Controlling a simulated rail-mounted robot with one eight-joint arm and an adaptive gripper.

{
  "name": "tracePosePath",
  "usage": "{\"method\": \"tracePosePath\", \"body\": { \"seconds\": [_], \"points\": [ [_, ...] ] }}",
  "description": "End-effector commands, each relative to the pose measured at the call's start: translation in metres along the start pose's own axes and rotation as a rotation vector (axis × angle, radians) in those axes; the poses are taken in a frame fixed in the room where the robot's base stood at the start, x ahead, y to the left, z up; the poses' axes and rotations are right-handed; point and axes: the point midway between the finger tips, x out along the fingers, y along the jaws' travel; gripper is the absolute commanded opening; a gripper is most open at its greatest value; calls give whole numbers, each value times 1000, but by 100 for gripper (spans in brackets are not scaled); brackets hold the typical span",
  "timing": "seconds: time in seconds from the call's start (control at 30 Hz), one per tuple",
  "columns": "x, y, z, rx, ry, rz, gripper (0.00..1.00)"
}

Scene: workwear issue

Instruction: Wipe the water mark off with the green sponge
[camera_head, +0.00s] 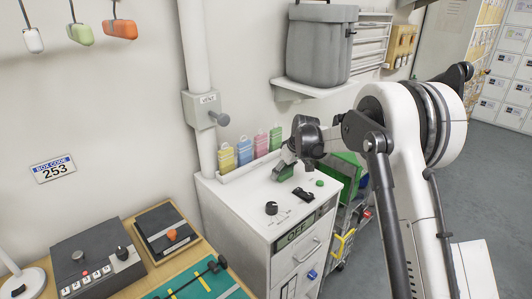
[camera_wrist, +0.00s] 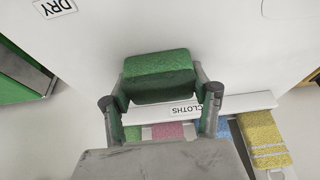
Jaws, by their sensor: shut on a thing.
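My gripper (camera_head: 287,164) is shut on the green sponge (camera_head: 283,173), over the back part of the white cabinet's top (camera_head: 252,193). In the wrist view the sponge (camera_wrist: 160,72) is a green block held between the two fingers of my gripper (camera_wrist: 160,92). I cannot tell whether the sponge touches the top or hangs just above it. I cannot make out a water mark in either view; part of the top is hidden by the arm and the sponge.
Colored cloths (camera_head: 245,150) stand in a rack labeled CLOTHS (camera_wrist: 185,110) at the back of the top. A black knob (camera_head: 271,208), a black switch (camera_head: 303,194) and a green button (camera_head: 319,183) sit nearer the front. A DRY label (camera_wrist: 55,7) shows in the wrist view.

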Motion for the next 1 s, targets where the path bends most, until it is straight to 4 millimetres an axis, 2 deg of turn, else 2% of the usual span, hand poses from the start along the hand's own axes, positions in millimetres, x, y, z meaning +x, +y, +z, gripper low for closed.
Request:
{"method": "tracePosePath", "body": {
  "seconds": [0.1,0.17,0.23,0.8,1.0],
  "points": [
    [-4,0,10,1,0,0,32],
    [-8,0,7,0,0,0,32],
    [-27,0,-1,1,0,0,32],
    [-71,2,-18,3,1,1,32],
    [-78,2,-21,3,1,1,32]
  ]
}}
